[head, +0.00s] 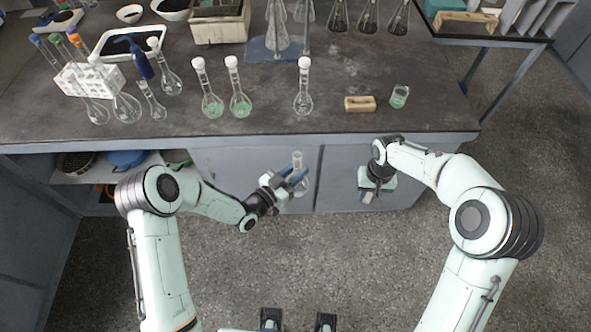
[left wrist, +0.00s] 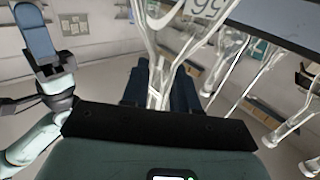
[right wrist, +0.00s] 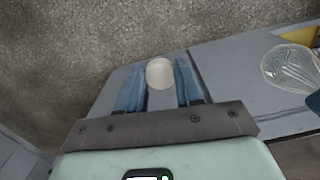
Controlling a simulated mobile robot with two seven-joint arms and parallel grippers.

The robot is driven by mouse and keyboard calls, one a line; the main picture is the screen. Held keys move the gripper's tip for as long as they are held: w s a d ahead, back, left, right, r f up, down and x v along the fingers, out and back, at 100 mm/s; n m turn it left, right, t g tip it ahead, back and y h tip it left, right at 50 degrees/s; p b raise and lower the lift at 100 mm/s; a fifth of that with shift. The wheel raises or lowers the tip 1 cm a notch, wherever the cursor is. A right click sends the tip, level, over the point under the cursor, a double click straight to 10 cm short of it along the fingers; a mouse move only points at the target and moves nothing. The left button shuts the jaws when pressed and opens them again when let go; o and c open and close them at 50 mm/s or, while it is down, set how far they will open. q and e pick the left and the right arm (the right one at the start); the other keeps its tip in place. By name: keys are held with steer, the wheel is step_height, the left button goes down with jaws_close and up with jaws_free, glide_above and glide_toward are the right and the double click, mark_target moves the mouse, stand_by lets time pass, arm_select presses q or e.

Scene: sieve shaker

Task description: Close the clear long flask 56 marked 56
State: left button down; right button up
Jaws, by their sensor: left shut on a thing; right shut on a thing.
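The clear long flask (head: 298,158) is held off the bench in front of its edge, neck up, with no stopper seen on its mouth. My left gripper (head: 290,178) is shut on its neck. In the left wrist view the flask (left wrist: 160,60) stands between the blue fingers, with a label partly cut off and seen upside down. My right gripper (head: 367,196) is apart from the flask, to its right. In the right wrist view it is shut on a round white stopper (right wrist: 160,73). A rounded clear glass part, likely the flask (right wrist: 290,65), shows at the right edge.
The dark bench (head: 250,128) holds stoppered flasks with green liquid (head: 211,103), a stoppered clear flask (head: 303,98), a wooden block (head: 360,104) and a small beaker (head: 399,97). A tube rack (head: 90,80) stands at left. The space between my grippers is free.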

steer(key=w+a+r, duration=0.5)
steer(key=a+r, duration=0.1)
step_height(320, 180, up, 15)
glide_above(297, 160)
steer(key=shift+w, duration=0.4)
steer(key=shift+f, duration=0.15)
steer(key=shift+f, duration=1.95)
steer(key=shift+s, duration=0.1)
steer(key=shift+f, duration=0.85)
steer(key=shift+f, duration=0.55)
